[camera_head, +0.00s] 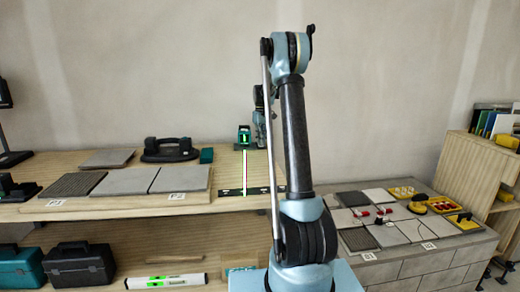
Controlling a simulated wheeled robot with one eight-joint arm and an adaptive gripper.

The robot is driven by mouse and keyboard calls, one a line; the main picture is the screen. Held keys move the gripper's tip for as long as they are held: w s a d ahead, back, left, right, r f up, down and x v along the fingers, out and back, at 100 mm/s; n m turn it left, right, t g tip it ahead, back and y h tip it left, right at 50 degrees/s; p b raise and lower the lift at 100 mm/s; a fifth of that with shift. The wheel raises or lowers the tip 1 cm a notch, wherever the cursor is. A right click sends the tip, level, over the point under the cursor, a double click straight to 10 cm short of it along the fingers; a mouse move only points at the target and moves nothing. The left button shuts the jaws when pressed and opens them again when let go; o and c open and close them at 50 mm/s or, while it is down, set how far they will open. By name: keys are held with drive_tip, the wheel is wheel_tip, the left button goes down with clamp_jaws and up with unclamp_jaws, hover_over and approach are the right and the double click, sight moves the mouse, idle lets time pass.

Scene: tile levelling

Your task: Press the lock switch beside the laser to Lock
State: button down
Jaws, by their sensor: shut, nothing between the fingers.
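The laser (244,137) is a small teal-and-black unit standing at the back of the wooden bench. A bright vertical line with a magenta edge runs below it to a dark strip (238,191) at the bench front. My gripper (264,143) points down just right of the laser, partly hidden behind my own arm. It is shut and empty. The lock switch cannot be made out; it is too small or hidden near my gripper. I cannot tell whether my gripper touches anything.
A lower table (465,256) at right holds tiles and yellow trays (441,205). Toolboxes (79,266) and a level (165,281) lie below the bench.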

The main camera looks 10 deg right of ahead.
drive_tip(key=shift+r, duration=3.2)
drive_tip(key=shift+s, duration=0.1)
